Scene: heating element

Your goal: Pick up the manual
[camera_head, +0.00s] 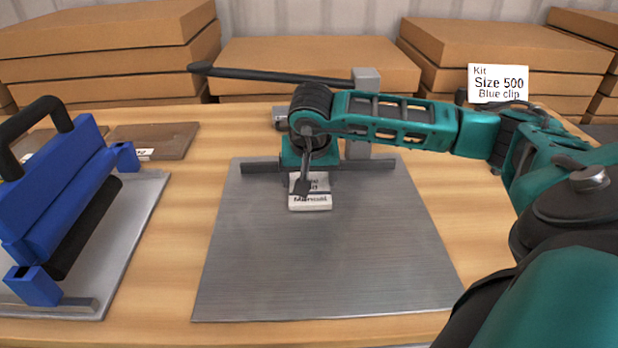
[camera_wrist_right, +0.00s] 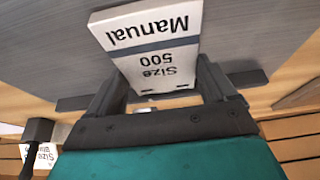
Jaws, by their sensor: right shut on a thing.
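The manual (camera_head: 311,203) is a small white booklet with a dark band at the far middle of the grey metal plate (camera_head: 330,270). In the right wrist view the manual (camera_wrist_right: 152,30) reads "Manual" and "Size 500", upside down. My right gripper (camera_head: 304,183) reaches it from above and is shut on it; in the wrist view the fingers of this gripper (camera_wrist_right: 162,84) lie on either side of its near end. The gripper and wrist hide part of the manual in the head view. I cannot tell whether it touches the plate. My left gripper is not in view.
A blue press with a black handle (camera_head: 65,205) stands at left on another plate. A dark lever (camera_head: 270,76) and grey post (camera_head: 366,80) rise behind the manual. The plate's front is clear.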

